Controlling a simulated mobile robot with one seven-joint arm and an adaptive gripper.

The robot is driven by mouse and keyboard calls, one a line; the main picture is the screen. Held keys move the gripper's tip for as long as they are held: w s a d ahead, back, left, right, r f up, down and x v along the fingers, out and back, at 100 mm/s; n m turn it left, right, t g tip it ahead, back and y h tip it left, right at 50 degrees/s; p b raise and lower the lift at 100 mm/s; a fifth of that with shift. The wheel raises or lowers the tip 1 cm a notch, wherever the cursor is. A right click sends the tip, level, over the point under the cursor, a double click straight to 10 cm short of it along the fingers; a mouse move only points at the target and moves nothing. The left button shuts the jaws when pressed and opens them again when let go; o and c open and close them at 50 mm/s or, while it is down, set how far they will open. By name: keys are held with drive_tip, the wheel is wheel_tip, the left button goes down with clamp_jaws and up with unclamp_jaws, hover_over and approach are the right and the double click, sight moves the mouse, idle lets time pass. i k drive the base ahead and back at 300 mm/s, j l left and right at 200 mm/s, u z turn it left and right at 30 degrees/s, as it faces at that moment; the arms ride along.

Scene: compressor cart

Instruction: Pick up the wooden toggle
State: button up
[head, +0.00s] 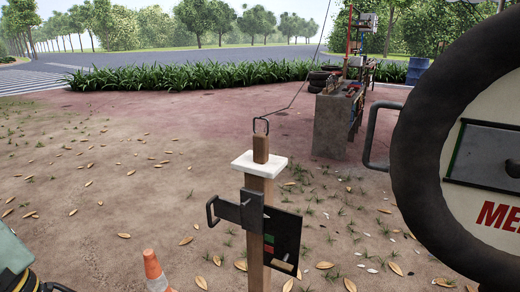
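The wooden toggle (260,149) is a small upright brown block with a dark metal loop through its top. It stands on the white square cap (245,163) of a wooden post (259,190), near the middle of the head view. A thin dark line runs from the loop up and right toward the equipment behind. Nothing is gripping the toggle. My gripper cannot be made out. Only a pale grey-green and black part, possibly of my arm, shows at the lower left edge, well left of the post.
A grey latch with a handle (212,210) and a dark plate (284,238) are fixed to the post below the cap. An orange cone (153,268) stands at lower left. A large black wheel (412,160) fills the right. A concrete block (331,125) stands behind.

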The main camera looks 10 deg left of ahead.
sight(261, 140)
drive_tip(key=i+j, duration=0.15)
drive_tip(key=j, duration=0.25)
drive_tip(key=i+j+z, duration=0.15)
drive_tip(key=j, duration=0.25)
drive_tip(key=i+j, duration=0.15)
drive_tip(key=j, duration=0.25)
drive_tip(key=i+j+z, duration=0.15)
drive_tip(key=j, duration=0.25)
drive_tip(key=z, duration=1.4)
